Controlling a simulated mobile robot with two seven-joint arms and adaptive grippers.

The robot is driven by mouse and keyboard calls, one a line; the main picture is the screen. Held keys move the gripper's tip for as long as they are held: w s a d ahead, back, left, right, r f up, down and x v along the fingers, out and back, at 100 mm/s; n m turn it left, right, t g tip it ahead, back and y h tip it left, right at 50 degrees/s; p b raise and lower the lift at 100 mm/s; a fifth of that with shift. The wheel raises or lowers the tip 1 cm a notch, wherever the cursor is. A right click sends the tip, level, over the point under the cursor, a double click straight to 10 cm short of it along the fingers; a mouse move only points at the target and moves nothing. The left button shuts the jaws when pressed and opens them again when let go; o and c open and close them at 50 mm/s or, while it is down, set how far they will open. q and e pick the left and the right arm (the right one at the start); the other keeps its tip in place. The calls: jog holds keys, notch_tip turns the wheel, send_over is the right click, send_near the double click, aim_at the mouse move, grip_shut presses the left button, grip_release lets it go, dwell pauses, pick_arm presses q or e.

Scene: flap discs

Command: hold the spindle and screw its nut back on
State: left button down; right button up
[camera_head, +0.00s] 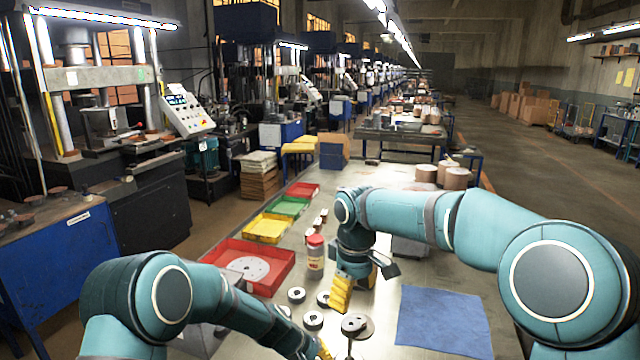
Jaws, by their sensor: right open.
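A dark round piece (354,325) with a lighter hub stands at the bottom centre of the table; a thin post shows just below it, perhaps the spindle. I cannot tell which piece is the nut. My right gripper (362,284) is open above and behind this piece, with a yellow pad on its left finger; nothing shows between its fingers. My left gripper (323,349) is low at the bottom edge, left of the piece, with only a yellow tip showing. Its jaws are mostly hidden by its arm and the frame edge. I cannot tell whether it touches the post.
Several small ringed discs (313,320) lie left of the round piece. A red-lidded jar (315,257) stands behind them. A red tray (283,272), a yellow tray (268,237) and a green tray (288,213) line the left edge. A blue cloth (443,320) lies right.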

pick_arm(q)
jog(key=shift+f, duration=0.85)
dwell(0.4)
jog(key=shift+r, duration=0.1)
pick_arm(e)
jog(key=shift+r, duration=0.1)
pick_arm(q)
jog(key=shift+r+p, duration=1.7)
jog(key=shift+r, duration=0.75)
pick_arm(e)
notch_tip(320, 180, up, 3)
jog(key=shift+r, duration=0.1)
